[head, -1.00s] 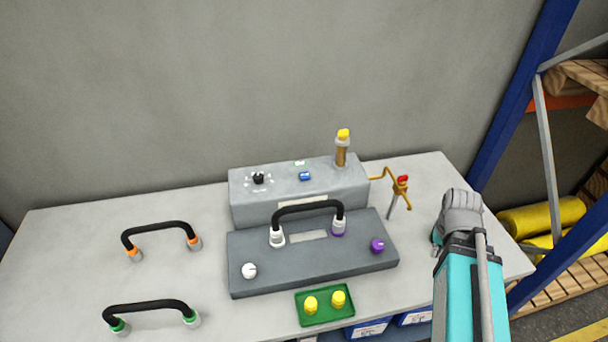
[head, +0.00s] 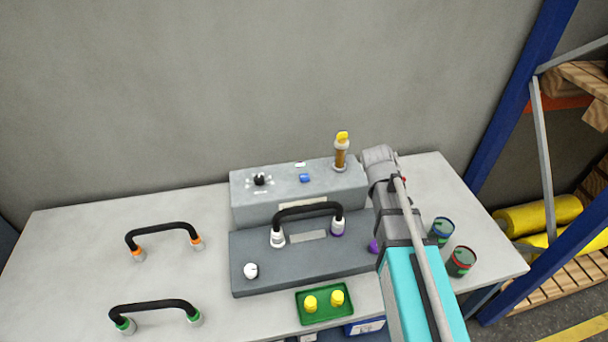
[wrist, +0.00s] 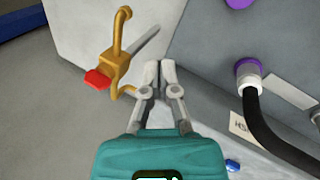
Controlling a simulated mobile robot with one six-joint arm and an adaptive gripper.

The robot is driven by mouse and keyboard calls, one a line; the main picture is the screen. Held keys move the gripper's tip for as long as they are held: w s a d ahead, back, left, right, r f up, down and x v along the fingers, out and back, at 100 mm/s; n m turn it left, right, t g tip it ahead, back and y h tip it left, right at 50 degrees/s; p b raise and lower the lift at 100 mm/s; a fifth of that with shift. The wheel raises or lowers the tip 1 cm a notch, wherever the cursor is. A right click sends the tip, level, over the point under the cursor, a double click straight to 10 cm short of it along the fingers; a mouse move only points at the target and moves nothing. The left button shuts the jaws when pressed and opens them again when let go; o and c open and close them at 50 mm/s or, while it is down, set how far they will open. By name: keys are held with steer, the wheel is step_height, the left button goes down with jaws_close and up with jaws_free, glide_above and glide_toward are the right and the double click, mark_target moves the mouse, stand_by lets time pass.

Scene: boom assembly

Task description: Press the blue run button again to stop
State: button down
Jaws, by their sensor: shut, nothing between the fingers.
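The blue run button (head: 305,178) sits on top of the light grey control box (head: 260,203), right of a black dial. My gripper (wrist: 160,68) is shut and empty in the wrist view. It is clear of the button, beside the brass pipe with the red valve handle (wrist: 98,79). In the head view my arm hides the fingers, over the right end of the box; whether they touch anything cannot be told.
A yellow-topped post (head: 341,152) stands on the box between the button and my arm. A black hose (head: 307,209) arches over the dark grey panel (head: 250,282) in front. A green tray (head: 326,316) with yellow caps and two cans (head: 461,262) stand nearer the front.

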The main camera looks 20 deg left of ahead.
steer(key=w+a+r+n+t+p, duration=0.1)
steer(key=w+a+r+n, duration=0.15)
steer(key=a, duration=0.45)
steer(key=w+a+r+n+t+p, duration=0.1)
steer(key=w+a+n+t, duration=0.1)
steer(key=a+n, duration=0.3)
step_height(320, 180, up, 4)
steer(key=n+t+p, duration=0.1)
steer(key=n+t, duration=0.1)
steer(key=n, duration=0.3)
glide_above(303, 177)
steer(key=shift+r+m, duration=0.15)
steer(key=shift+m, duration=0.1)
step_height(303, 177, down, 9)
steer(key=b, duration=0.8)
steer(key=shift+r, duration=0.1)
steer(key=shift+b, duration=0.35)
steer(key=shift+f+b, duration=0.3)
steer(key=shift+f, duration=0.1)
